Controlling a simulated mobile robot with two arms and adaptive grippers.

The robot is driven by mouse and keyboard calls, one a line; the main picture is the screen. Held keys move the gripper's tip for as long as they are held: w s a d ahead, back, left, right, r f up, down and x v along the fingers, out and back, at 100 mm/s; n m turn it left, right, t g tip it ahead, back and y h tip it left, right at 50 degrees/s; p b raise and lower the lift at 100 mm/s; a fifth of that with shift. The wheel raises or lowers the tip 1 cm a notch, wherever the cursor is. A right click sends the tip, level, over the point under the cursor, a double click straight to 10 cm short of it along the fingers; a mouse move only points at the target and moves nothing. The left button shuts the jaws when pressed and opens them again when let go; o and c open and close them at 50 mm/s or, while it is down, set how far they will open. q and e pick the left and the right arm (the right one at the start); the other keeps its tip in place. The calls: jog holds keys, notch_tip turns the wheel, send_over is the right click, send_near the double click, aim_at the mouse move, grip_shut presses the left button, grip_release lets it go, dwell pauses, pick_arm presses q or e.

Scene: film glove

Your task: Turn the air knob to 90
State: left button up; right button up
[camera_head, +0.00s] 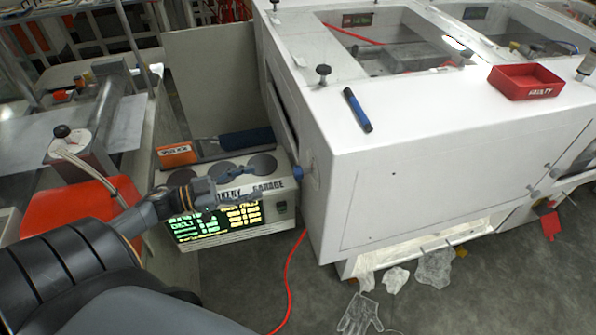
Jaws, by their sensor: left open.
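A small blue knob (297,172) sticks out from the left side of the big white machine (420,150), near its front corner. It looks like the air knob; its scale and setting are too small to read. My left gripper (246,183) reaches in from the left, in front of a box with a lit display. Its fingers are open and empty, pointing right toward the blue knob, with a gap between them and it. My right gripper is not in view.
The display box (243,236) stands below my left gripper, with an orange box (177,154) behind it. A blue marker (357,110) and a red tray (525,81) lie on the machine. A red hose (289,280) and clear gloves (358,316) lie on the floor.

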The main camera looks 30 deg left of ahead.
aim_at(294, 173)
pick_arm(q)
jog(key=shift+m+g+h, duration=0.3)
jog(key=shift+g+h, duration=0.1)
jog(key=shift+h, duration=0.1)
jog(key=b+x, duration=0.1)
jog(key=x, duration=0.3)
jog(key=b+x, duration=0.1)
jog(key=x, duration=0.3)
jog(key=b+x, duration=0.1)
jog(key=x, duration=0.4)
jog(key=shift+d+r+b, duration=0.1)
jog(key=shift+r+b, duration=0.2)
jog(key=shift+s, duration=0.1)
jog(key=c, duration=1.2)
